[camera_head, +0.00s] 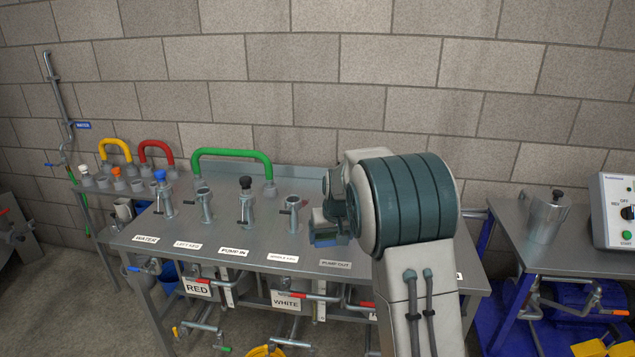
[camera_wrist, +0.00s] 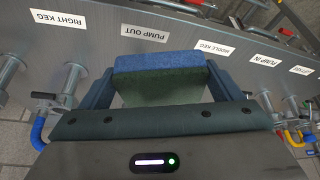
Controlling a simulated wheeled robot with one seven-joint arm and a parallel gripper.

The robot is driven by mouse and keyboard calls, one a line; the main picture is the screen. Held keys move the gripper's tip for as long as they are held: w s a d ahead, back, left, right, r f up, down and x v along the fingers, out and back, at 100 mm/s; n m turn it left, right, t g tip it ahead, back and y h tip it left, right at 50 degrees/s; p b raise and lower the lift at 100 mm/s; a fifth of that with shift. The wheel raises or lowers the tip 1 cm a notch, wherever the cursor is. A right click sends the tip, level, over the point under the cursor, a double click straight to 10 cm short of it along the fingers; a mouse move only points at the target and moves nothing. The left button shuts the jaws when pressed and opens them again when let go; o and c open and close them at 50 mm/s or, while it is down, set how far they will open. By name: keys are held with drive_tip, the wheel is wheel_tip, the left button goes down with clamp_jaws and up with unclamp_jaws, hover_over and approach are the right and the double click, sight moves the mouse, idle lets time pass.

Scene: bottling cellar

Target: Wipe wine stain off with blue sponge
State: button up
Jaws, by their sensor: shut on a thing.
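The blue sponge (camera_wrist: 158,63) shows in the wrist view, with a green layer on one face. My gripper (camera_wrist: 160,82) is shut on it, one finger at each end. I cannot tell whether the sponge touches the tabletop. No wine stain shows in either view; my arm hides the right part of the table.
Valve fittings (camera_head: 246,203) stand along the tabletop. Green (camera_head: 232,153), red (camera_head: 157,150) and yellow (camera_head: 115,147) hoses arch at the back and left. A side table (camera_head: 533,252) at the right holds a steel pot (camera_head: 543,217) and a control box (camera_head: 615,212). A brick wall closes the back.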

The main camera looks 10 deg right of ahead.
drive_tip(key=w+a+n+y, duration=0.2)
drive_tip(key=w+n, duration=0.3)
drive_tip(key=w, duration=0.5)
drive_tip(key=shift+r+g, duration=0.15)
drive_tip(key=shift+g, duration=0.25)
drive_tip(key=shift+s, duration=0.1)
